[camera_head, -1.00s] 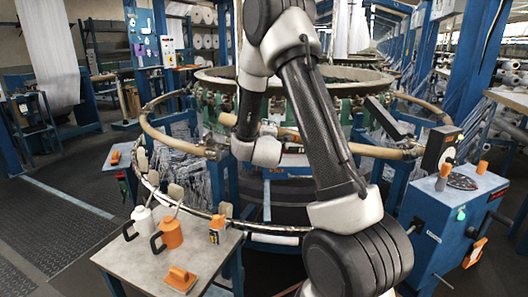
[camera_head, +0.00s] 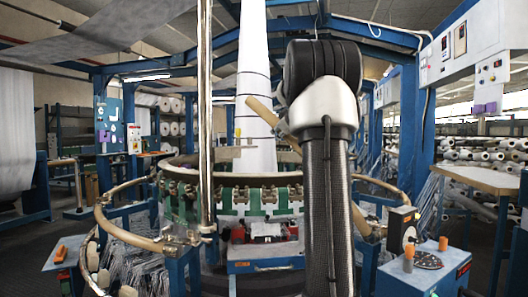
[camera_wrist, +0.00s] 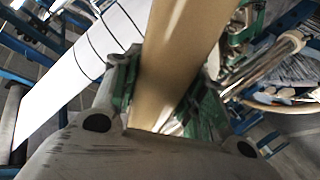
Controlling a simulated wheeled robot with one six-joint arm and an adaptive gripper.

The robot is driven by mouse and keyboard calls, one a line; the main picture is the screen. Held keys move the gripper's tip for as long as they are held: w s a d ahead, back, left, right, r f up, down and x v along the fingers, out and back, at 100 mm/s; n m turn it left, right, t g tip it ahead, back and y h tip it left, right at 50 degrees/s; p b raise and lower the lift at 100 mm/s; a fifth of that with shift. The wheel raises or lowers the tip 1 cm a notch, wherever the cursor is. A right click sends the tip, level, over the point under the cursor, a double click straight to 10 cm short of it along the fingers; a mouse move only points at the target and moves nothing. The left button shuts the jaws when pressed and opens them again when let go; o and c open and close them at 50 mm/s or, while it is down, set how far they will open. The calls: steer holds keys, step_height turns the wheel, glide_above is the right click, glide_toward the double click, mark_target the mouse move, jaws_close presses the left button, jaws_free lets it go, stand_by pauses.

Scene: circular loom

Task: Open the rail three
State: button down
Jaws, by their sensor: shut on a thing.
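A tan rail (camera_head: 262,113), which I take to be rail three, slants up to the left from behind my arm, raised above the loom ring. In the wrist view the same rail (camera_wrist: 178,55) runs between my fingers and away upward. My gripper (camera_wrist: 164,98) is shut on it, with a dark green-edged finger on each side. In the head view my arm hides most of the gripper and the rail's other end. Another curved tan rail (camera_head: 133,236) lies lower, at the left of the loom.
The loom ring (camera_head: 240,178) with green parts stands in the middle. A vertical metal pole (camera_head: 205,120) rises in front of it. White fabric (camera_head: 255,80) hangs above the ring. A blue cabinet (camera_head: 425,272) with orange-handled items stands at right. Blue posts stand around.

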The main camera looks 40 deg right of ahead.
steer(key=s+d+r+m, duration=0.1)
steer(key=d+r, duration=0.3)
steer(key=d, duration=0.3)
steer(key=shift+r+y, duration=0.35)
steer(key=shift+y, duration=0.05)
steer(key=shift+d, duration=0.1)
steer(key=c, duration=0.8)
jaws_free()
steer(key=shift+s, duration=0.2)
steer(key=v, duration=1.2)
steer(key=shift+r, duration=0.1)
